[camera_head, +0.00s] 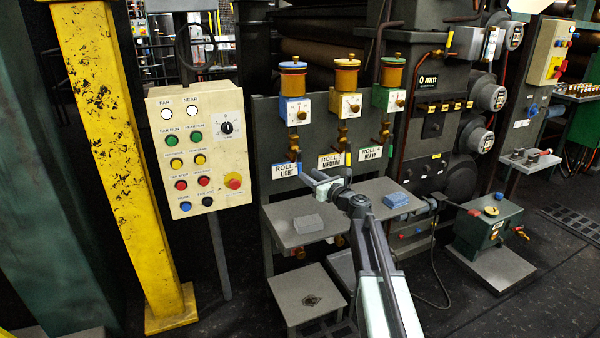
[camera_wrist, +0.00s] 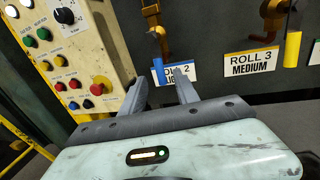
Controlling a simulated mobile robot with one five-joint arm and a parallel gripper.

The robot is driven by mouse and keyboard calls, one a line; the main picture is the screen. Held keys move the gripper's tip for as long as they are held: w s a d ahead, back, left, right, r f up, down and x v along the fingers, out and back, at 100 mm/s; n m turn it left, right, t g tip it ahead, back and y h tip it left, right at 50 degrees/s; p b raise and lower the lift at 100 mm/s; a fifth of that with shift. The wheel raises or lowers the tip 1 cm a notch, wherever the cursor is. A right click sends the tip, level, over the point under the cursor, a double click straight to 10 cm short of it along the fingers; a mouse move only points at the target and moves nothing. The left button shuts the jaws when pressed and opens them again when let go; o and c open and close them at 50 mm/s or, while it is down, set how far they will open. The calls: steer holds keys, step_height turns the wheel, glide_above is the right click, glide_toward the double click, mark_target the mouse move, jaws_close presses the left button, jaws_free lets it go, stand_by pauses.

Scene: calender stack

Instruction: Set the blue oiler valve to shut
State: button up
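The blue oiler (camera_head: 295,110) is the left one of three oilers on the dark panel, with a brass-and-amber cup on top and a ROLL 2 LIGHT label below. Its brass valve (camera_wrist: 153,32) has a blue lever (camera_wrist: 158,70) that hangs roughly straight down in the wrist view, just above the label. My gripper (camera_head: 314,180) is in front of the panel, below the oilers. In the wrist view its fingers (camera_wrist: 160,82) are apart with nothing between them. They point toward the label and the blue lever, which lies beyond the tips; the exact gap cannot be told.
The yellow oiler (camera_head: 345,104) and green oiler (camera_head: 388,98) stand to the right; the yellow lever (camera_wrist: 292,49) also hangs down. A cream button panel (camera_head: 203,150) is on the left.

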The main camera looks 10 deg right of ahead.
mark_target(299, 168)
steer(key=x, duration=0.7)
steer(key=shift+a, duration=0.1)
jaws_close()
steer(key=shift+a, duration=0.1)
stand_by(1.0)
